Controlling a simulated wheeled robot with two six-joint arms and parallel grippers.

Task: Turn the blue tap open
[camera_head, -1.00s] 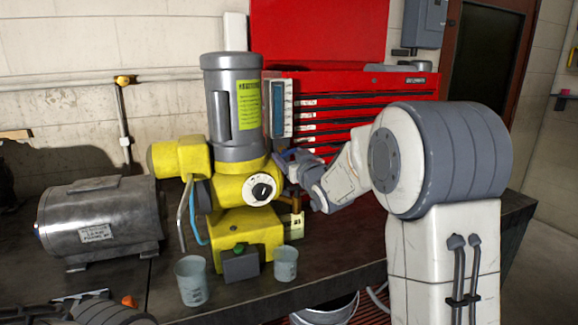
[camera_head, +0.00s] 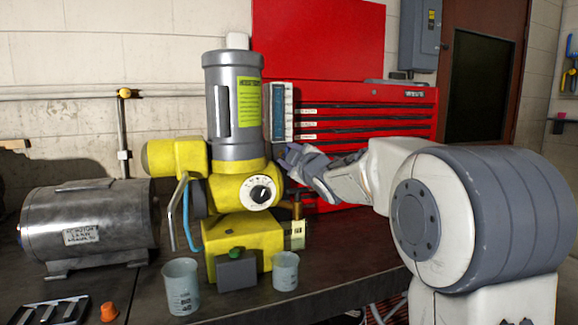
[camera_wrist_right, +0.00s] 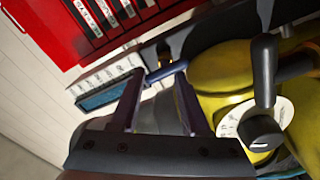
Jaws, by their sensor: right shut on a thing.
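The yellow and grey machine (camera_head: 238,250) stands upright on the dark bench, with a white dial (camera_head: 261,193) on its front. My right gripper (camera_head: 287,155) is at the machine's right side, just right of and above the dial. In the right wrist view, a short blue bar, which looks like the blue tap's handle (camera_wrist_right: 167,71), lies between the tips of my right gripper (camera_wrist_right: 157,80), shut on it. The fingers hide most of this handle in the head view. My left gripper is not in view.
A light blue bent tube (camera_head: 187,215) hangs at the machine's left. A metal motor (camera_head: 88,225) lies further left. Two grey cups, left (camera_head: 181,288) and right (camera_head: 285,271), stand in front. A red tool chest (camera_head: 370,120) is behind. Bench space right of the right cup is clear.

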